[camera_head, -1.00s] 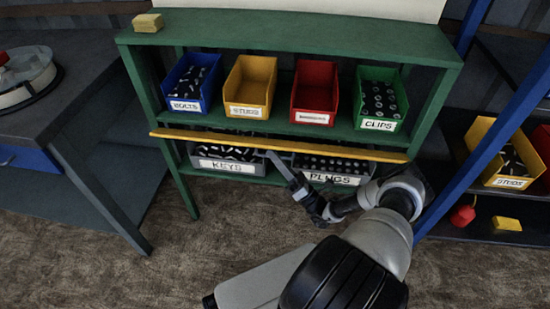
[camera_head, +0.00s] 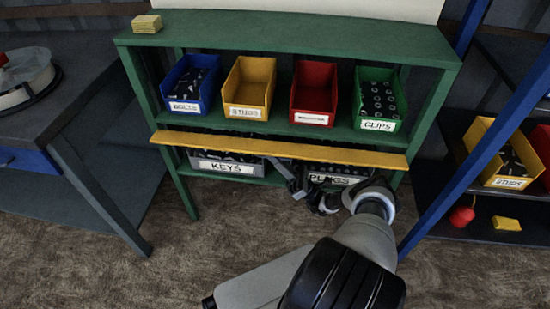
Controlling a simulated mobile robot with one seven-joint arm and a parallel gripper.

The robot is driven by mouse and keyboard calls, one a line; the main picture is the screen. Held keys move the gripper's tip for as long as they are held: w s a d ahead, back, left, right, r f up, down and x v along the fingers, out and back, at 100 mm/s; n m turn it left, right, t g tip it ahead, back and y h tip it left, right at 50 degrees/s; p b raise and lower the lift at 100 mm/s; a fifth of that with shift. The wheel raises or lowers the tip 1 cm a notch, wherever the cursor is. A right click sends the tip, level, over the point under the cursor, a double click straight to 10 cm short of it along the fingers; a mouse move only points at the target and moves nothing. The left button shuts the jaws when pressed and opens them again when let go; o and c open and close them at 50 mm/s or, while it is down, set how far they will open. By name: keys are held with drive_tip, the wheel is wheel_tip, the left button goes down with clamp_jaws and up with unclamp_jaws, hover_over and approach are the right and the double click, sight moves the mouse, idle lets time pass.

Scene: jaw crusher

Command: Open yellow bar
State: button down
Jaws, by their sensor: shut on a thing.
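The yellow bar (camera_head: 225,141) runs across the front of the green shelf (camera_head: 290,38), between the upper row of bins and the lower row. Its broad face shows and it looks tilted outward. My gripper (camera_head: 279,165) is at the bar's lower edge, a little right of its middle, shut on the bar. The bar partly hides the fingertips. My arm reaches in from the lower right.
Blue (camera_head: 190,83), yellow (camera_head: 248,88), red (camera_head: 314,92) and green (camera_head: 380,98) bins stand above the bar. Grey bins labelled KEYS (camera_head: 227,168) and PLUGS (camera_head: 336,179) sit below. A blue post (camera_head: 470,155) stands right of my arm. A dark table (camera_head: 60,100) is at left.

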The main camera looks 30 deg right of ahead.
drive_tip(key=shift+r, duration=0.1)
drive_tip(key=c, duration=2.1)
unclamp_jaws()
drive_tip(key=shift+s+d+f, duration=0.25)
drive_tip(key=shift+f, duration=0.2)
drive_tip(key=s+d, duration=0.8)
drive_tip(key=s, duration=0.1)
drive_tip(key=shift+d, duration=0.1)
drive_tip(key=shift+r, duration=0.1)
